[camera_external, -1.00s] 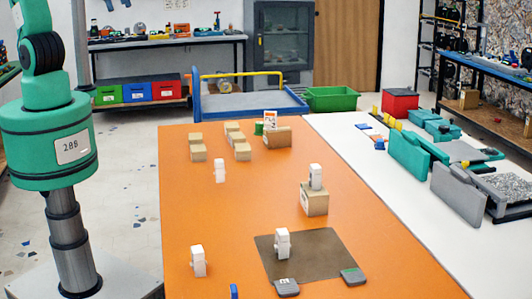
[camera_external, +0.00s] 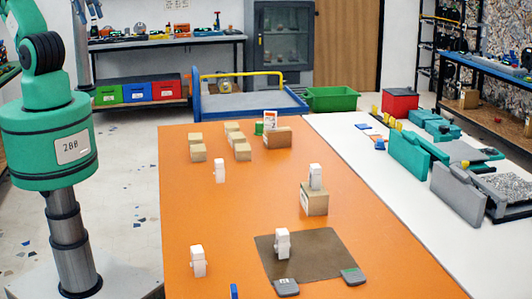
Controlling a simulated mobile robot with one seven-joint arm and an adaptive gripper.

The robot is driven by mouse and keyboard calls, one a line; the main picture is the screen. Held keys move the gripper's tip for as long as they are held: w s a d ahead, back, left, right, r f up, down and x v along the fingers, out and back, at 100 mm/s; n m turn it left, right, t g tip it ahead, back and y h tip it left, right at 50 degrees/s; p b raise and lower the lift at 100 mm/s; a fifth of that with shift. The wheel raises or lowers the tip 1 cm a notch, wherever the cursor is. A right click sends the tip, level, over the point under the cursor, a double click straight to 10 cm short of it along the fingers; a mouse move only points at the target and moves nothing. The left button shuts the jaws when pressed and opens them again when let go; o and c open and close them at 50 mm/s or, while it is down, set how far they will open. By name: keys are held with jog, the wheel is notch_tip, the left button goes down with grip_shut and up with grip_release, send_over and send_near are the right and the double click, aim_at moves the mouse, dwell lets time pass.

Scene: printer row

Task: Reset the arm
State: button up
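My green arm (camera_external: 45,130) stands at the left on its grey column, beside the orange table. Its upper part runs out of the top of the picture. A small grey metal part (camera_external: 93,8) shows at the top edge, right of the arm; it may be part of my gripper, but it is too small and cut off to tell its fingers. I see nothing held there. The arm is well apart from the things on the table.
The orange table (camera_external: 230,235) bears white figures, one (camera_external: 198,261) at front left, one on a brown box (camera_external: 314,203), one on a dark mat (camera_external: 330,262). Several cardboard boxes (camera_external: 198,152) stand at the back. A blue cart (camera_external: 240,105) is behind the table.

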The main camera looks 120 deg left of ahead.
jog(key=shift+f, duration=0.1)
notch_tip(320, 180, down, 11)
jog(key=b, duration=1.1)
dwell(0.9)
